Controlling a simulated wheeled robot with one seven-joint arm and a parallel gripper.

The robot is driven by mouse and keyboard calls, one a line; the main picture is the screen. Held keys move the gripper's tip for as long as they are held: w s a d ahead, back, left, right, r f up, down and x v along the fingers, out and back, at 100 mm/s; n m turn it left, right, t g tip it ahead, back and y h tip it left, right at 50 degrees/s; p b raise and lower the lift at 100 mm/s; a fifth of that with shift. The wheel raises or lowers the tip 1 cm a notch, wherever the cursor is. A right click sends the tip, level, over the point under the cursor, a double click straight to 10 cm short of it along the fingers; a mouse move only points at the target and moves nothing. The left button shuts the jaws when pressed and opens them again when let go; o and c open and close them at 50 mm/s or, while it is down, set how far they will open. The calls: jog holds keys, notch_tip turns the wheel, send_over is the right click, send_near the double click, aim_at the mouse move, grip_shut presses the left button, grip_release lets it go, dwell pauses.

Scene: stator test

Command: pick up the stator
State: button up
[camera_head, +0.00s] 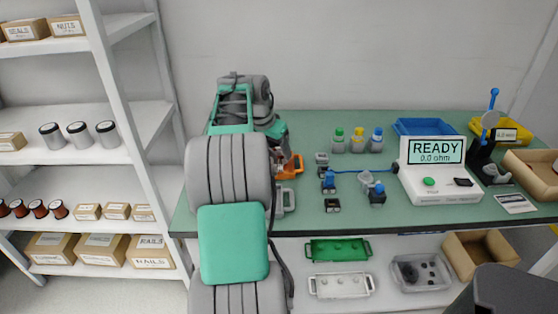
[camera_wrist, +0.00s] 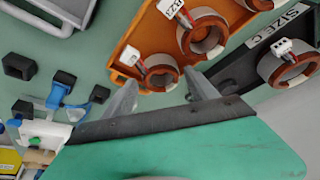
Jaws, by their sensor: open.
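Several stators, ring-shaped with copper-brown rims, grey bodies and white connectors, show in the wrist view. One stator (camera_wrist: 157,80) sits on an orange tray (camera_wrist: 150,33), between and just beyond the fingertips of my gripper (camera_wrist: 161,84). A second stator (camera_wrist: 207,42) is on the same tray, farther up. Another stator (camera_wrist: 284,68) sits on a dark tray (camera_wrist: 243,68) labelled "SIZE", at the right. My gripper is open and holds nothing. In the head view my arm hides the gripper and stators; only part of the orange tray (camera_head: 294,167) shows.
The green table (camera_head: 300,221) holds small dark blocks and blue-topped parts right of my arm. A tester (camera_head: 437,180) reading "READY 0.0 ohm" stands farther right, with a blue bin (camera_head: 430,127) behind. A white shelf (camera_head: 100,105) stands left.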

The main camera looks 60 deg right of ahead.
jog(key=x, duration=0.2)
jog(key=shift+d+f, duration=0.1)
jog(key=shift+f, duration=0.25)
jog(key=shift+r, duration=0.1)
grip_shut()
